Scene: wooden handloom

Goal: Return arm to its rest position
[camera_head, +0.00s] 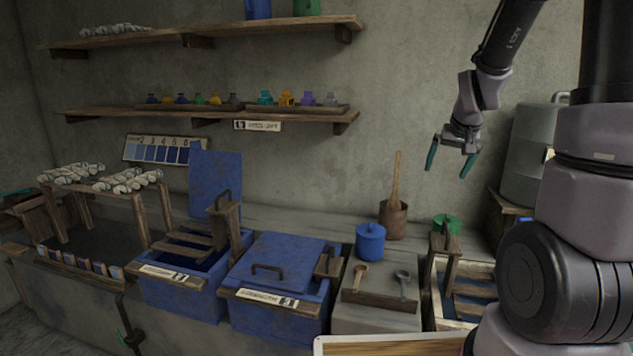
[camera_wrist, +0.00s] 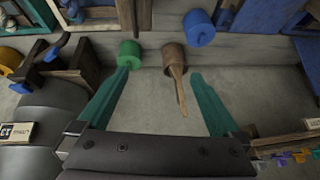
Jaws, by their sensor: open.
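My gripper (camera_head: 452,158) hangs in the air in front of the back wall in the head view, to the right of the shelves. Its two green fingers are spread apart with nothing between them. In the wrist view my gripper (camera_wrist: 158,105) also shows its green fingers wide apart. Beyond them are a brown pot (camera_wrist: 174,54) with a wooden stick, a green jar (camera_wrist: 129,54) and a blue jar (camera_wrist: 199,28). None of these touches the fingers, as far as I can tell.
Below my gripper are the brown pot (camera_head: 393,220), the blue jar (camera_head: 370,243) and the green jar (camera_head: 447,224). A large grey container (camera_head: 533,150) stands at right. A blue lidded bin (camera_head: 280,262) and shelves with small bottles (camera_head: 205,115) lie to the left. The wall area around my gripper is clear.

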